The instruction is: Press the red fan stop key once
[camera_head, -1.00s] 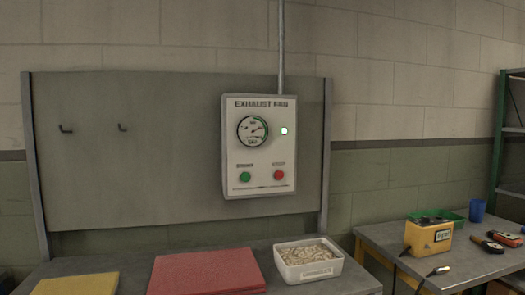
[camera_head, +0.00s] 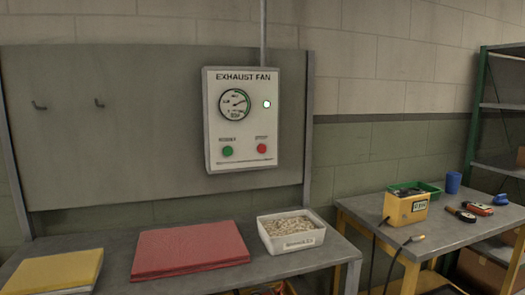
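The exhaust fan control box (camera_head: 241,118) is a pale panel on the grey backboard above the bench. Its red key (camera_head: 262,148) is at the lower right of the panel face, and a green key (camera_head: 227,151) is to its left. A round dial (camera_head: 234,104) sits above the keys, with a small lit white lamp (camera_head: 267,104) beside it. The labels over the keys are too blurred to read. My gripper is not in the head view, and nothing touches the red key.
Below the box, a grey bench (camera_head: 196,281) holds a red mat (camera_head: 189,249), a yellow mat (camera_head: 52,271) and a white bin (camera_head: 292,233) of small pale pieces. A second table (camera_head: 445,234) at right carries a yellow device (camera_head: 405,208), a green tray and a blue cup. Two hooks are on the backboard.

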